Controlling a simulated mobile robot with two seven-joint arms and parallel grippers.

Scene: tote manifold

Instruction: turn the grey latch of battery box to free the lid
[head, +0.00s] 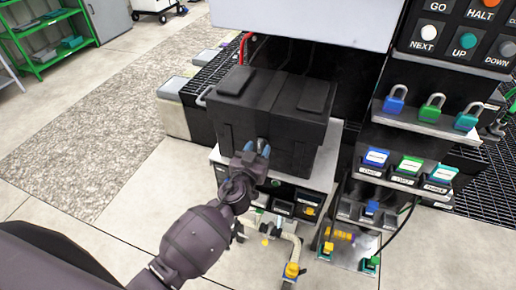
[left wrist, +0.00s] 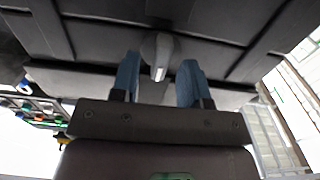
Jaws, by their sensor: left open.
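The black battery box (head: 265,115) stands on a light grey shelf in the head view, its lid (head: 275,88) closed on top. The grey latch (head: 262,144) is on the front face of the box, partly hidden by my gripper. In the left wrist view the latch (left wrist: 159,55) shows as a rounded grey piece with a lighter bar. My left gripper (head: 257,151) is at the front of the box. Its two blue fingertips (left wrist: 158,80) are open, one on each side of the latch; I cannot tell whether they touch it. My right gripper is not in view.
Yellow-handled valves and pipes (head: 292,270) sit below the box. A green rack (head: 45,40) stands far left. The floor at left is clear.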

